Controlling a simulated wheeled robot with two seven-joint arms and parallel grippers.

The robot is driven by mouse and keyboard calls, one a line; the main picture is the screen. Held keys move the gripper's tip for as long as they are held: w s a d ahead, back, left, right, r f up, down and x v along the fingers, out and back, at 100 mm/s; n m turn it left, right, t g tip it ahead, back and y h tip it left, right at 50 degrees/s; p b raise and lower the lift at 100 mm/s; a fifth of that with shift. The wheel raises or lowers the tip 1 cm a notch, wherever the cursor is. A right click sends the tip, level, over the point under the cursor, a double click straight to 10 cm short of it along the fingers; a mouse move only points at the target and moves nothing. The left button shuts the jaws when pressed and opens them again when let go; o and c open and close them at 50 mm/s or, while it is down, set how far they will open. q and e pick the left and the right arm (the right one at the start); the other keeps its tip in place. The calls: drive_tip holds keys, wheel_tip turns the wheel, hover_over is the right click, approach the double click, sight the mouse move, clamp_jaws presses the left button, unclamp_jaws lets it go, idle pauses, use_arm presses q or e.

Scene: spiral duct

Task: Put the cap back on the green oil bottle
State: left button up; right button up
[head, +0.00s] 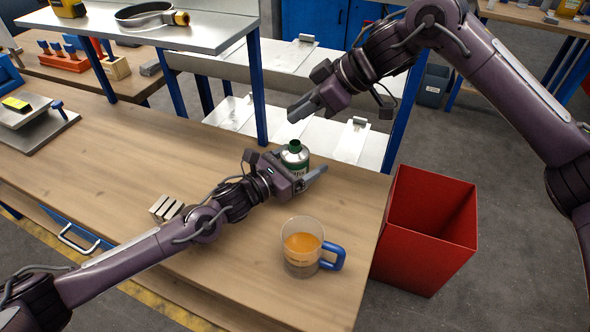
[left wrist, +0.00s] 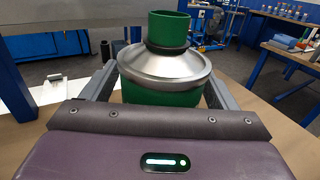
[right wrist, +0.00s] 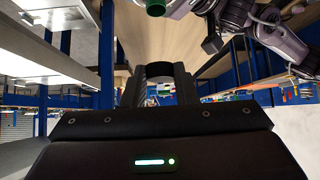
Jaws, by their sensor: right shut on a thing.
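The green oil bottle (head: 294,158) stands upright near the far edge of the wooden bench, with a silver shoulder and green neck. The bottle (left wrist: 165,68) fills the middle of the left wrist view. My left gripper (head: 312,178) is low at the bottle, open, with one finger on each side of it. Whether the fingers touch it is unclear. My right gripper (head: 300,108) is above the bench, higher than the bottle and apart from it. It is shut on a small dark round piece, apparently the cap (right wrist: 160,70), partly hidden by the fingers.
A glass mug (head: 302,250) with orange liquid and a blue handle stands in front of the bottle. A red bin (head: 425,230) is right of the bench. Metal blocks (head: 166,209) lie beside my left forearm. A shelf unit (head: 342,140) stands behind.

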sight(296, 143)
use_arm(q)
drive_tip(key=c, duration=1.5)
drive_tip(key=shift+o, duration=0.2)
use_arm(e)
drive_tip(key=shift+f, duration=2.5)
drive_tip(key=shift+f, duration=0.85)
drive_tip(key=shift+f, duration=0.55)
